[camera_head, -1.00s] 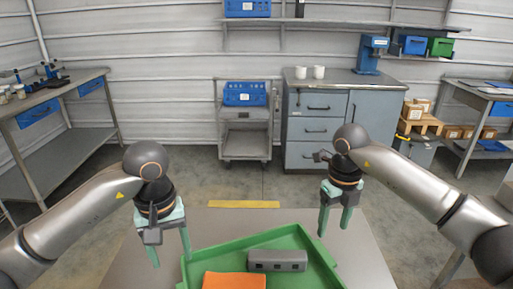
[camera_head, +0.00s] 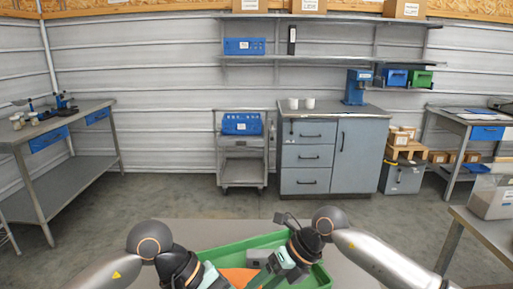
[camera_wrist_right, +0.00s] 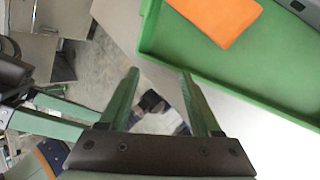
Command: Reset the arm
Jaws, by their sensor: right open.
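My right gripper (camera_head: 272,272) hangs over the green tray (camera_head: 262,241) at the bottom of the head view. In the right wrist view its two green fingers (camera_wrist_right: 159,72) are spread apart with nothing between them, beside the tray's edge. My left gripper (camera_head: 212,280) is at the bottom of the head view, left of the right one, partly cut off. Its green fingers (camera_wrist_right: 92,124) show at the left of the right wrist view, apart and empty, close to the right gripper.
An orange item (camera_wrist_right: 218,14) lies in the tray, and a grey part (camera_head: 258,257) shows behind my right gripper. The tray stands on a grey table (camera_head: 190,232). A cart (camera_head: 241,168) and a cabinet (camera_head: 305,158) stand at the back wall, with free floor before them.

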